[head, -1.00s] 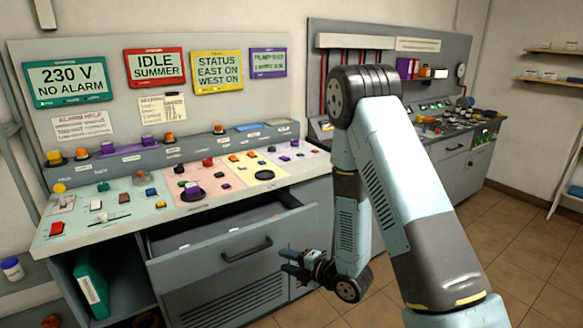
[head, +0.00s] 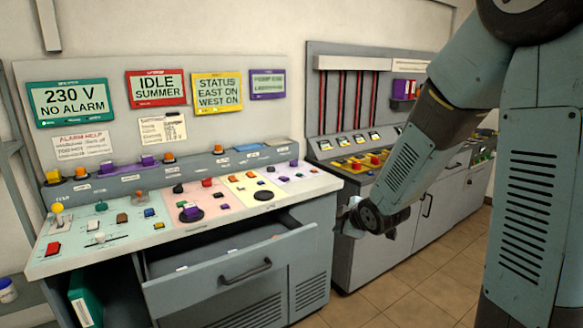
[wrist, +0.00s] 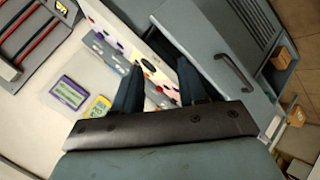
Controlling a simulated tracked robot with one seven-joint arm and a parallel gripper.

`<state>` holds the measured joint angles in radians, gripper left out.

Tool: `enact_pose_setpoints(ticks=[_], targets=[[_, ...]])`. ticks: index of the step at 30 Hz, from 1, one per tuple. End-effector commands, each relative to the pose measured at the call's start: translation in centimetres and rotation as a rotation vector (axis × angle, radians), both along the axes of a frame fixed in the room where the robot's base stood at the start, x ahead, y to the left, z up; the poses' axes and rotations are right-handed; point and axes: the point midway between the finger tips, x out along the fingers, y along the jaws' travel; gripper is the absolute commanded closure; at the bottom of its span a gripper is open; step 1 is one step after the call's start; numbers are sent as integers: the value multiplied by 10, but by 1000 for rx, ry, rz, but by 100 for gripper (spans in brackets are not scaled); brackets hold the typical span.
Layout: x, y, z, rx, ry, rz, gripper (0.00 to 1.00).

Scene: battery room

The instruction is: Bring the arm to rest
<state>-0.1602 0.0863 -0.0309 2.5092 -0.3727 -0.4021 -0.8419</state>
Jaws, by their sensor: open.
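My arm crosses the right side of the head view and bends down to the wrist near the right end of the control desk (head: 120,258). My gripper is mostly hidden behind the wrist in the head view. In the wrist view my gripper (wrist: 158,85) shows two dark fingers spread apart with nothing between them. The sloped desk top with its coloured buttons lies beyond the fingers. The desk's drawer (head: 215,287) stands pulled open, and its handle (head: 246,271) faces the front. The gripper is apart from the drawer.
A second cabinet (head: 375,240) with red and yellow switches stands behind my forearm. Wall displays, including a green one (head: 70,102) reading 230 V NO ALARM, hang above the desk. A green binder (head: 86,300) stands under the desk. Tiled floor (head: 400,292) is clear at front right.

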Motion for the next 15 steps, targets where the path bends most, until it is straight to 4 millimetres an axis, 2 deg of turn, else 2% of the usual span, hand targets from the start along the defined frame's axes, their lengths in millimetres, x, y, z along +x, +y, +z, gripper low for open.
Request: enact_pose_setpoints(ticks=[1,8,15], targets=[[-5,-9,13,18,13,-49,58],[-37,-44,55,119,113,-282,58],[-86,-73,95,249,212,-521,58]])
